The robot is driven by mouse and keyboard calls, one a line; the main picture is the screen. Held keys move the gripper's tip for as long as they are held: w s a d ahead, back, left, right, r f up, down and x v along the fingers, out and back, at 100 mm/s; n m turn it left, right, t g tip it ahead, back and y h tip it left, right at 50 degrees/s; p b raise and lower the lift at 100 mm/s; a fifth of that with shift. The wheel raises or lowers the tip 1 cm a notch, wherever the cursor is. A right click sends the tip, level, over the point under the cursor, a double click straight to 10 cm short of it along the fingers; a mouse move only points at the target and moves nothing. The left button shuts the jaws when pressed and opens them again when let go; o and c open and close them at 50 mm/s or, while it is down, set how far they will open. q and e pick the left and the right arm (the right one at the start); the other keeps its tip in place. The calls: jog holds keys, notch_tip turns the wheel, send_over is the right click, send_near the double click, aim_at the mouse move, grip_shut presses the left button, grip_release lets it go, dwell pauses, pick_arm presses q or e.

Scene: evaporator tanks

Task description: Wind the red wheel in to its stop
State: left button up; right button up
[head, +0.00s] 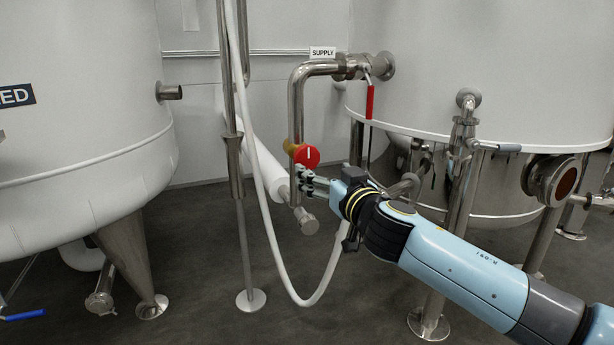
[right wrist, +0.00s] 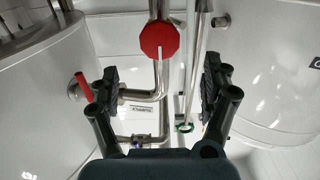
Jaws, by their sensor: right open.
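The red wheel (head: 307,157) sits on a brass-coloured body on the vertical steel pipe under the SUPPLY sign. In the head view its white mark points up. In the right wrist view the wheel (right wrist: 150,40) is an eight-sided red knob at the top, beyond the fingertips, with its white mark pointing down. My right gripper (head: 303,180) is just below the wheel in the head view. In the right wrist view my right gripper (right wrist: 160,82) is open, its fingers wide apart with nothing between them. My left gripper is not in view.
A red lever handle (head: 370,101) hangs from the valve near the SUPPLY sign (head: 322,52). A white hose (head: 268,190) loops down left of the wheel. Large white tanks (head: 80,120) stand on both sides.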

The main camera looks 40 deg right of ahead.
aim_at(308, 157)
jog(key=x, duration=1)
jog(key=shift+w+r, duration=0.15)
jog(key=shift+w, duration=0.05)
jog(key=c, duration=1.1)
